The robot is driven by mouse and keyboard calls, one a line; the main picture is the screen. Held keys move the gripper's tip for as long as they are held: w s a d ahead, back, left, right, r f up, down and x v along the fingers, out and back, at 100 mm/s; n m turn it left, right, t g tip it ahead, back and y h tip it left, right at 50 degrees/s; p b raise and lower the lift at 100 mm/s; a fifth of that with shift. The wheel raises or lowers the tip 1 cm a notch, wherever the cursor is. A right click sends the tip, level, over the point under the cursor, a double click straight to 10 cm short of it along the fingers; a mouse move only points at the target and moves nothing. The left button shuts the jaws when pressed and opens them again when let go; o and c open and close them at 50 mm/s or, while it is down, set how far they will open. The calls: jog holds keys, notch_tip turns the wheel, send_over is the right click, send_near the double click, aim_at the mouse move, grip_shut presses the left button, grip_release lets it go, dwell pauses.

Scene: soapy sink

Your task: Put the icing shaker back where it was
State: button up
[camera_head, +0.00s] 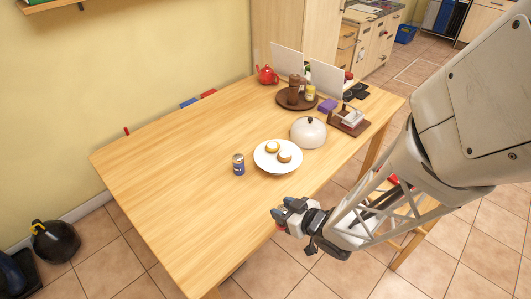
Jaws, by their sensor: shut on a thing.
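A small can-shaped shaker (238,164) with a blue label and a pale top stands upright on the table, left of the white plate (259,166). I take it to be the icing shaker, but its label is too small to read. Two round pastries (272,147) with pale tops lie on the plate. My gripper (279,214) is at the table's front edge, below the plate in the picture and apart from that shaker. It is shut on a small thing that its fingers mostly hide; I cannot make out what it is.
A white dome cover (308,132) stands right behind the plate.

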jog(key=w+a, duration=0.2)
jog(key=w, duration=0.5)
jog(key=w+a+f, duration=0.1)
jog(key=w+a, duration=0.1)
jog(key=w, duration=0.6)
jog(key=shift+w+a+f, duration=0.15)
jog(key=shift+w+f, duration=0.1)
jog(key=shift+f, duration=1.75)
jog(key=shift+f, duration=0.2)
jog(key=o, duration=1)
jog(key=shift+r, duration=0.15)
